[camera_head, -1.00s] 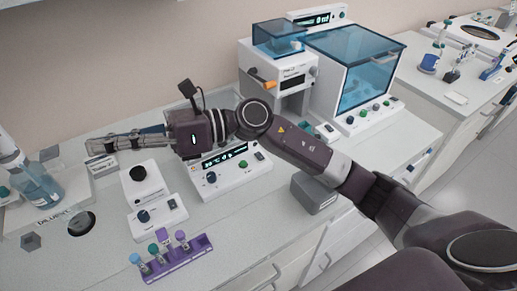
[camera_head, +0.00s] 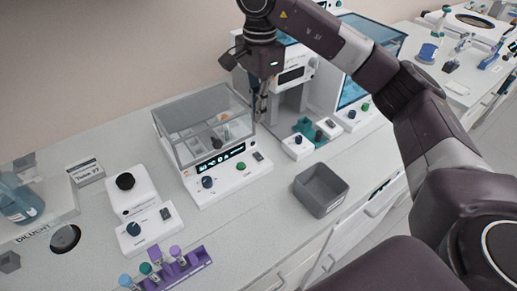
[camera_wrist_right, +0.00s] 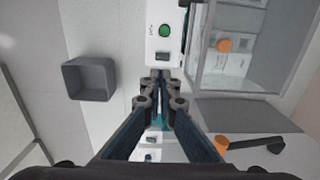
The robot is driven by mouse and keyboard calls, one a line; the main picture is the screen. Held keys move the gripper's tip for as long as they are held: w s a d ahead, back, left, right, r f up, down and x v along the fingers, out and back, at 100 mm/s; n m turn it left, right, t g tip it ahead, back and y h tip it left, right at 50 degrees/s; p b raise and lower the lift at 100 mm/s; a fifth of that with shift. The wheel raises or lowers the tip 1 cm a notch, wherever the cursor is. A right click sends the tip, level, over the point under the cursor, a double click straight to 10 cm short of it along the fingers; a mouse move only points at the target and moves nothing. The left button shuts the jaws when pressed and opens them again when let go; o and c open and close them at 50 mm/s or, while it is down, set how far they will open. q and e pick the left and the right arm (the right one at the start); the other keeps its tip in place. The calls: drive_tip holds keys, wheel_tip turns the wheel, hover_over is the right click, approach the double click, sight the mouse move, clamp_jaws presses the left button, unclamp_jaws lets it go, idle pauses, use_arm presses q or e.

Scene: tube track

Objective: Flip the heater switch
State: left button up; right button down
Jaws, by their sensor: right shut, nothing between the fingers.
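The heater (camera_head: 228,183) appears to be the white unit with a clear-walled box on top, a lit display and a blue knob. Its small dark switch (camera_head: 258,156) is at the right end of the front panel, beside a green button (camera_head: 241,166). In the right wrist view the green button (camera_wrist_right: 165,31) and dark switch (camera_wrist_right: 163,56) show on the white panel. My right gripper (camera_head: 262,112) points down, shut and empty, above the heater's right end. In the wrist view its fingertips (camera_wrist_right: 161,76) appear just below the switch; contact cannot be told. My left gripper is out of view.
A grey open bin (camera_head: 320,188) stands right of the heater, near the counter's front edge. A white machine (camera_head: 290,75) stands behind the gripper. A small white control box (camera_head: 297,146) is close by. A purple tube rack (camera_head: 180,272) stands at front left.

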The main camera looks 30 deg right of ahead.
drive_tip(key=shift+d+r, duration=0.15)
drive_tip(key=shift+d, duration=0.2)
drive_tip(key=p, duration=0.3)
approach(260, 157)
wheel_tip(260, 157, down, 7)
drive_tip(key=shift+s+a, duration=0.1)
idle(0.4)
